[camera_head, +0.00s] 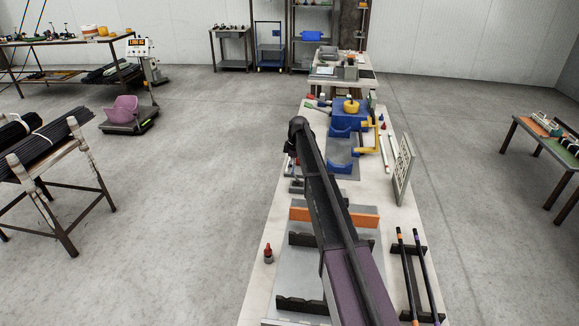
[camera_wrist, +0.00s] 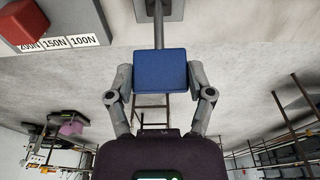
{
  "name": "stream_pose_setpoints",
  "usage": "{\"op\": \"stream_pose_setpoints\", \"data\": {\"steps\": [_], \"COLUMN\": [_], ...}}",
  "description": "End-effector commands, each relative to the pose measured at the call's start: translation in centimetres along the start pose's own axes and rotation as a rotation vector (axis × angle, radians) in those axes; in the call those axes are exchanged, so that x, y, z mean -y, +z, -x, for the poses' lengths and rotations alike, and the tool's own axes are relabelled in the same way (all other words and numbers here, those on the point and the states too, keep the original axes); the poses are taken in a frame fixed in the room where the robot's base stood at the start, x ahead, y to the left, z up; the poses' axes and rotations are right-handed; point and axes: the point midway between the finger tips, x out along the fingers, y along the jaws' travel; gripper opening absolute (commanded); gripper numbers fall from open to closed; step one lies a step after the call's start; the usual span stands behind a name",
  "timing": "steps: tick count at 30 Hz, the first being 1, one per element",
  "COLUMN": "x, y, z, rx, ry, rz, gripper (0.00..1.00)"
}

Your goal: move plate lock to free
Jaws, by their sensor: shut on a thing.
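My gripper (camera_wrist: 161,80) is shut on a blue block-shaped handle (camera_wrist: 161,70) in the wrist view, with one finger against each side. The handle sits on the end of a grey bar (camera_wrist: 158,25), which runs up to a grey mount (camera_wrist: 160,8) at the top edge. I take this handle to be the plate lock, but no label on it shows. In the head view my arm hides the gripper and the handle.
In the wrist view, a red block (camera_wrist: 22,24) sits beside a white scale strip (camera_wrist: 70,42) marked 200N, 150N and 100N. In the head view, the long bench (camera_head: 264,285) carries a blue machine (camera_head: 350,116), an orange bar (camera_head: 365,218) and a rack with two dark rods (camera_head: 418,275).

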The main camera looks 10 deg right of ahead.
Motion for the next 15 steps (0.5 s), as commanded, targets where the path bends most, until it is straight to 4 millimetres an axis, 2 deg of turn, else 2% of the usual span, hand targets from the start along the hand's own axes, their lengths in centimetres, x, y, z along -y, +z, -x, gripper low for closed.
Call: {"op": "stream_pose_setpoints", "data": {"steps": [15], "x": [0.3], "y": [4.2], "z": [0.4], "rx": [-0.431], "ry": [-0.003], "rz": [-0.004], "gripper": [0.07]}}
